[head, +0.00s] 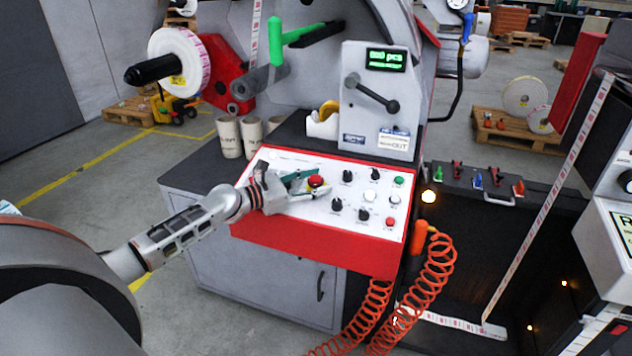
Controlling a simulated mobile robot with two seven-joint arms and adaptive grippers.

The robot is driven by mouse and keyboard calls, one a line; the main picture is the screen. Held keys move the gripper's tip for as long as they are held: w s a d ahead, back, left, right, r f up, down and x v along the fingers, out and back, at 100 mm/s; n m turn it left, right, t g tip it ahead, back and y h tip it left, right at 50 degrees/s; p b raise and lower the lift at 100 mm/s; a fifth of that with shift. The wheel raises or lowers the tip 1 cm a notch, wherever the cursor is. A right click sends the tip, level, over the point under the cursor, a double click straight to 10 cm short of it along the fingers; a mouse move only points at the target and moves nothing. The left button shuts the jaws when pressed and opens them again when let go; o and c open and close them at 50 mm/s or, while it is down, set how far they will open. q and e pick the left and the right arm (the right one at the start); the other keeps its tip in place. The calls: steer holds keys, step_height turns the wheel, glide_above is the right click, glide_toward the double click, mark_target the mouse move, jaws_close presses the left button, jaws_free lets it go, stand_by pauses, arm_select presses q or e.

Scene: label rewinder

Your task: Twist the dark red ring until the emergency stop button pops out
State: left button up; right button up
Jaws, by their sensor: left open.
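The emergency stop button (316,181) is a red mushroom knob at the left part of the white control panel (300,214). The separate dark red ring is too small to tell apart from the button here. My left gripper (312,184) reaches in from the left, low over the panel. Its fingers are open, one on the far side and one on the near side of the red button. I cannot tell whether they touch it. My right gripper is not in view.
Black knobs (336,205), a white button (369,195), a green button (398,181) and a small red button (390,222) sit to the right. A display box (375,100) rises behind the panel. Orange coiled hose (437,265) hangs at the front right.

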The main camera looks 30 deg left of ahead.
arm_select(q)
steer(key=v, duration=1.2)
stand_by(0.6)
